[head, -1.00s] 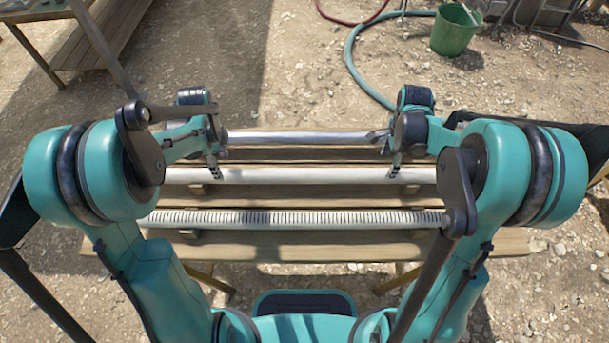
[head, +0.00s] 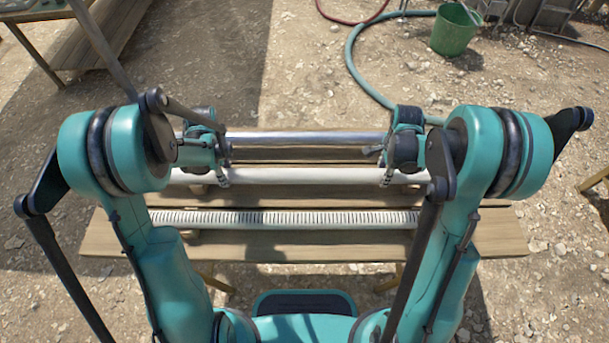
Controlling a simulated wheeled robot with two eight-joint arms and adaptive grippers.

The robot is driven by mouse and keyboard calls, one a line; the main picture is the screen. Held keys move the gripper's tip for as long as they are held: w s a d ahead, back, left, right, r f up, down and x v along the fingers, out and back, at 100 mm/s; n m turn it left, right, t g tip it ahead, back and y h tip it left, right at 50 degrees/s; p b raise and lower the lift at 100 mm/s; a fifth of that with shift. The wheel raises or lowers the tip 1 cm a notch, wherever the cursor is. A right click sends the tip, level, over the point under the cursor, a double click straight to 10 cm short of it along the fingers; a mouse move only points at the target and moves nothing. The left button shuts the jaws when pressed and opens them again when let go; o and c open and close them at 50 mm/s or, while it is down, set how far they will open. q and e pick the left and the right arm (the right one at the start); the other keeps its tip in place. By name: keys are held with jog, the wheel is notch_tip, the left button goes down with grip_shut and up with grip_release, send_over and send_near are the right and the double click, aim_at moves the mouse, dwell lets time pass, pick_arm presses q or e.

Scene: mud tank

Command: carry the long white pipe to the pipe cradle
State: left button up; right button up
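The plain long white pipe (head: 300,176) lies level across the wooden bench, between a shiny metal pipe behind it and a pipe with dark ribs in front. My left gripper (head: 223,180) is at the left part of the white pipe, fingers pointing down. My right gripper (head: 386,179) is at the right part of the same pipe, also pointing down. Both overlap the pipe in this view, but contact is unclear. The fingers are small and partly hidden by the wrists, so their opening cannot be told. I cannot make out a distinct pipe cradle.
The metal pipe (head: 305,138) and the ribbed pipe (head: 300,217) lie parallel to the white pipe on the bench (head: 300,247). A green bucket (head: 453,32) and a teal hose (head: 351,62) are on the gravel behind. Another wooden table stands at the upper left.

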pick_arm(q)
grip_shut()
pick_arm(e)
grip_shut()
pick_arm(q)
jog(key=shift+r, duration=0.1)
